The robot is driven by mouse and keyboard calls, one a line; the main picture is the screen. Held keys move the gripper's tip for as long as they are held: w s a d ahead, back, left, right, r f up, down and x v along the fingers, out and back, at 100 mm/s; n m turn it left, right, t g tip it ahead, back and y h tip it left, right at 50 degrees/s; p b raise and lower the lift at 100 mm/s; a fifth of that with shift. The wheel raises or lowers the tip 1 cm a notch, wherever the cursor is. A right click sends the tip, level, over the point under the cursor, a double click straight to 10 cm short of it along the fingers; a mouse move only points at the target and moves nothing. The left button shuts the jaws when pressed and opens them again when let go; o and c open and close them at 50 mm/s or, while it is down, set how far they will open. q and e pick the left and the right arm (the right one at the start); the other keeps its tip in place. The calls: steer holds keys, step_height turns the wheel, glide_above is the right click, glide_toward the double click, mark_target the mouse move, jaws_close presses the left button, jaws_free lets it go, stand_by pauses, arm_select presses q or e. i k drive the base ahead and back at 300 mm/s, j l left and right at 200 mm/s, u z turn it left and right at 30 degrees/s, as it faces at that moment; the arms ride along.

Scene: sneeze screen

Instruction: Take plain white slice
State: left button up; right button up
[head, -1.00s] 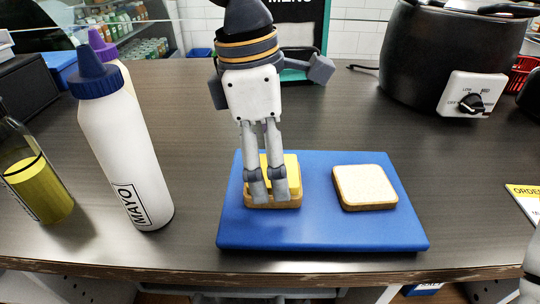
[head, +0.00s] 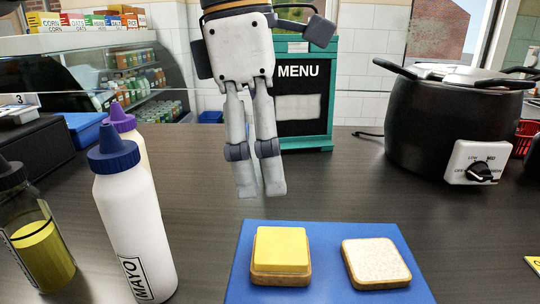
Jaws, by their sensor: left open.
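The plain white slice (head: 376,262) of bread lies flat on the right part of the blue cutting board (head: 330,240). Its top is bare and pale with a brown crust. A second bread slice (head: 281,280) lies to its left on the board, with yellow cheese (head: 282,250) on top. My left gripper (head: 260,190) hangs above and behind the board, fingers pointing down. It is open with only a narrow gap between the fingers, and empty. It is up and to the left of the plain slice. My right gripper is not in view.
A mayo bottle (head: 133,225), a purple-capped bottle (head: 122,122) and a yellow-filled bottle (head: 36,240) stand left of the board. A black cooker (head: 435,125) stands at the back right. A menu sign (head: 300,100) is behind my gripper. The counter behind the board is clear.

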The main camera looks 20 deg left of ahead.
mark_target(376, 263)
steer(key=k+l, duration=0.25)
steer(key=k, duration=0.2)
steer(key=k+l, duration=0.25)
steer(key=k, duration=0.25)
